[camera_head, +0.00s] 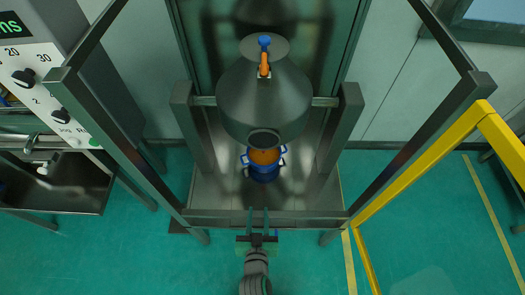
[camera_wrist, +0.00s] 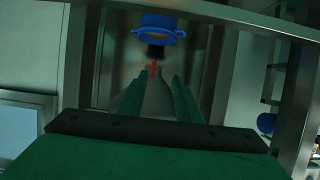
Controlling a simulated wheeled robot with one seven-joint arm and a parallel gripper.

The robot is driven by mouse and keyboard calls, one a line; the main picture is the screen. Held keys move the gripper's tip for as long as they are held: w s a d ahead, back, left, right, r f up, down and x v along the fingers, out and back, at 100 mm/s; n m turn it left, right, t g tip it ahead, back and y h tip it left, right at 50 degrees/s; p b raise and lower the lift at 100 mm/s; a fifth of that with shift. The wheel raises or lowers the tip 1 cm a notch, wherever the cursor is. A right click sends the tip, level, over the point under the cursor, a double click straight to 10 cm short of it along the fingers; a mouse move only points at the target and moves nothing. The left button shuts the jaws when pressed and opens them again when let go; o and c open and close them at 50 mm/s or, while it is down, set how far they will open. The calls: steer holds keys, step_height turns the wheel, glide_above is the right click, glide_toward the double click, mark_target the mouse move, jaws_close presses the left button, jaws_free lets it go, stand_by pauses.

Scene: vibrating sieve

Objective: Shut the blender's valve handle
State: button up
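The blender is a grey metal cone-shaped vessel (camera_head: 265,95) hung between two posts. An orange handle (camera_head: 264,65) with a blue end (camera_head: 264,41) stands on its upper part. A dark round opening shows at its lower front. A blue two-eared part (camera_head: 263,172) with an orange top is below that opening. In the wrist view, a blue eared part (camera_wrist: 162,30) is ahead, with a dark piece and a thin red-orange bar (camera_wrist: 154,69) under it; I cannot tell whether that bar is the valve handle. My gripper (camera_head: 257,211) is open and empty at the frame's front edge, apart from the blender.
A metal frame with a front bar (camera_head: 290,218) surrounds the blender. A yellow rail (camera_head: 425,165) stands to the right. A control panel with knobs (camera_head: 45,85) and a metal sink (camera_head: 60,190) are on the left. The green floor (camera_head: 110,255) is clear in front.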

steer(key=w+d+f+m+h, duration=0.1)
steer(key=w+f+m+h, duration=0.1)
steer(key=w, duration=2.6)
steer(key=shift+f+h, duration=0.3)
steer(key=shift+f, duration=0.15)
steer(key=shift+c, duration=0.3)
steer(key=shift+d, duration=0.15)
jaws_close()
